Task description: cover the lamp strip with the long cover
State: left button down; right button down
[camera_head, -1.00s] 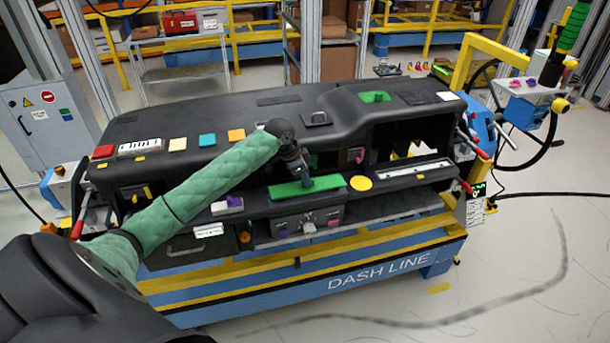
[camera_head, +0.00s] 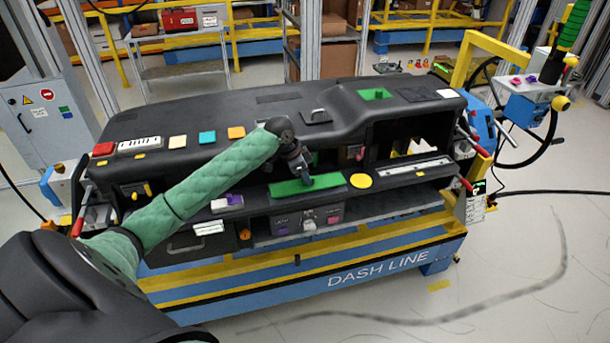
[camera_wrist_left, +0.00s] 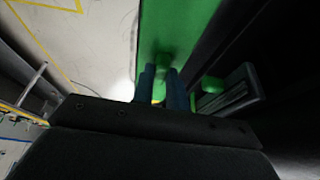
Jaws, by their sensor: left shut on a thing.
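The long cover (camera_head: 306,186), a flat green strip, is along the front ledge of the dashboard, left of a yellow disc. My left gripper (camera_head: 303,179) comes down over its middle. In the left wrist view my left gripper (camera_wrist_left: 163,88) is shut on the small green knob of the long cover (camera_wrist_left: 180,28). I cannot tell whether the cover rests on the ledge or is just above it. The lamp strip (camera_head: 414,167), a pale bar with small dark marks, lies uncovered on the ledge to the right. My right gripper is not in view.
The yellow disc (camera_head: 361,181) sits between the cover and the lamp strip. A dark open bay (camera_head: 415,135) is behind the strip. A purple and white piece (camera_head: 229,201) is left of the cover. Red-handled clamps (camera_head: 465,184) stand at the right end.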

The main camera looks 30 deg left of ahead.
pick_arm(q)
jog(key=shift+f, duration=0.55)
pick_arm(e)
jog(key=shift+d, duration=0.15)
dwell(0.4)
pick_arm(q)
jog(key=c, duration=1.3)
grip_release()
jog(key=shift+a+r+b, duration=0.1)
jog(key=shift+r+b, duration=0.1)
jog(key=shift+b, duration=0.1)
jog(key=b+v, duration=0.2)
jog(key=v, duration=0.1)
jog(key=shift+s+r, duration=0.15)
jog(key=b+v, duration=0.1)
jog(key=v, duration=0.2)
jog(key=shift+a+r, duration=0.1)
jog(key=shift+s+r, duration=0.15)
jog(key=shift+r, duration=0.25)
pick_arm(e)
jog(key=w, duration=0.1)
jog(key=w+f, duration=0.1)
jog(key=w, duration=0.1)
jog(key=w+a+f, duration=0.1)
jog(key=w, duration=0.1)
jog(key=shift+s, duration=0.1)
